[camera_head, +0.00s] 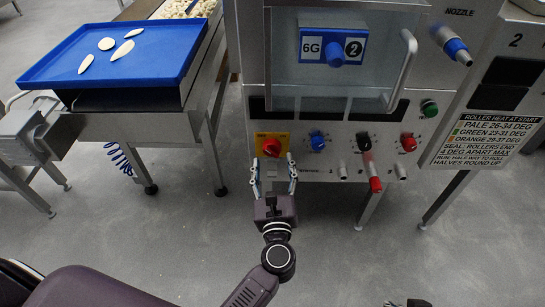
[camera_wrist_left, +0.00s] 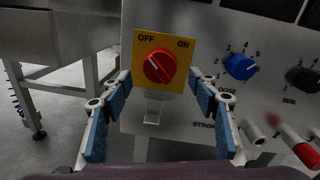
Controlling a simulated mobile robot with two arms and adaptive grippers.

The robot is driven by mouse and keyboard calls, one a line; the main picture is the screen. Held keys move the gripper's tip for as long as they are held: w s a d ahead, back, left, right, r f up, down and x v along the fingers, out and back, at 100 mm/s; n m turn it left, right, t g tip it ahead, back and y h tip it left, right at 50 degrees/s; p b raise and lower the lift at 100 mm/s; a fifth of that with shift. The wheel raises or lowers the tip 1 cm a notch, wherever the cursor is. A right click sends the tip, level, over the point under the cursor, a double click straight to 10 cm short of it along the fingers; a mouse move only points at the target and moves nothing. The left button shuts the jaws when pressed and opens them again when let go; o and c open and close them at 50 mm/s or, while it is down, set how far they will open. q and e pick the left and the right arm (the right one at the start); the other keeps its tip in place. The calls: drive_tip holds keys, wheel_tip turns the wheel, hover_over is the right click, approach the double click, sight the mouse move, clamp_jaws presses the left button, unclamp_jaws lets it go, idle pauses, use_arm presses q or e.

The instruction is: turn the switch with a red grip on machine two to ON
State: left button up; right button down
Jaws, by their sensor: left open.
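The switch with a red grip (camera_wrist_left: 158,66) sits on a yellow plate (camera_wrist_left: 178,82) marked OFF at upper left and ON at upper right. The white line on the grip points up and left, towards OFF. The switch also shows on the machine's front panel in the head view (camera_head: 272,147). My left gripper (camera_head: 273,166) is open and empty just in front of the yellow plate. In the left wrist view its fingers stand on either side of the plate, with the red grip between them. I cannot tell how deep the fingertips reach.
A blue knob (camera_head: 317,141), a dark knob (camera_head: 364,142) and a red-tipped lever (camera_head: 375,184) are to the right on the same panel. A blue tray (camera_head: 120,62) with pale pieces stands at left. A dark fragment (camera_head: 408,303) shows at the bottom edge, perhaps my right gripper.

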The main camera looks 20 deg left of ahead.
sight(273, 155)
use_arm(q)
drive_tip(key=shift+x, duration=1.6)
drive_tip(key=shift+c, duration=0.4)
drive_tip(key=c, duration=1.1)
